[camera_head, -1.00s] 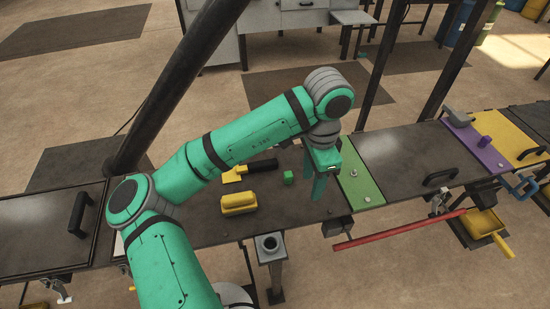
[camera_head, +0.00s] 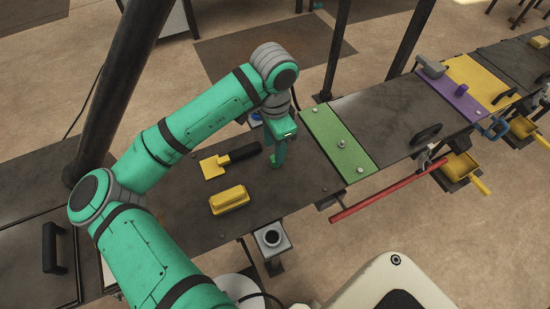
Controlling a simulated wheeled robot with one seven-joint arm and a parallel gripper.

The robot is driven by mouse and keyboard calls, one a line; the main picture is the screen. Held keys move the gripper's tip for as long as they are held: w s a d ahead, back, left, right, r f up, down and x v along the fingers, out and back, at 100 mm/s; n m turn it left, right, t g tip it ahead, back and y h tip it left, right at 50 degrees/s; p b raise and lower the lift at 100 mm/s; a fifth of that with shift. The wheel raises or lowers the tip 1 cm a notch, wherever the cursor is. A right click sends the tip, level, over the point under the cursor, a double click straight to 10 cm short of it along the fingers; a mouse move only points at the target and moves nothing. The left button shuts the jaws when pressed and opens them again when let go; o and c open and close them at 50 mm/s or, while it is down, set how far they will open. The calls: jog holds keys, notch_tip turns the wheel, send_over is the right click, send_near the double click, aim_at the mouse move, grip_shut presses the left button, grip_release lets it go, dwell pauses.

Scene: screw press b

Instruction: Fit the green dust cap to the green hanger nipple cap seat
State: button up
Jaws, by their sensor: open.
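The green dust cap (camera_head: 273,162) is a small bright green piece on the dark bench top, in the head view. My gripper (camera_head: 277,160) points down right at it and hides much of it. The jaws are open; I cannot tell whether they are around the cap or touch it. The green plate (camera_head: 335,134) lies to the right of my gripper. It bears small metal fittings, one near its middle (camera_head: 341,142) and one near its front end (camera_head: 360,170). I cannot tell which of them is the hanger nipple cap seat.
A yellow block-shaped piece (camera_head: 229,200) and a yellow scraper with a black handle (camera_head: 215,166) lie left of my gripper. A red bar (camera_head: 390,191) runs along the bench's front right. A dark post (camera_head: 347,45) rises behind the green plate. The dark panel right of the plate is mostly clear.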

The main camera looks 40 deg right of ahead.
aim_at(273, 156)
jog(key=f, duration=0.4)
jog(key=shift+a+f, duration=0.1)
jog(key=shift+a, duration=0.1)
jog(key=shift+s+d+f, duration=0.15)
jog(key=shift+s+f, duration=0.05)
jog(key=shift+f, duration=0.3)
grip_shut()
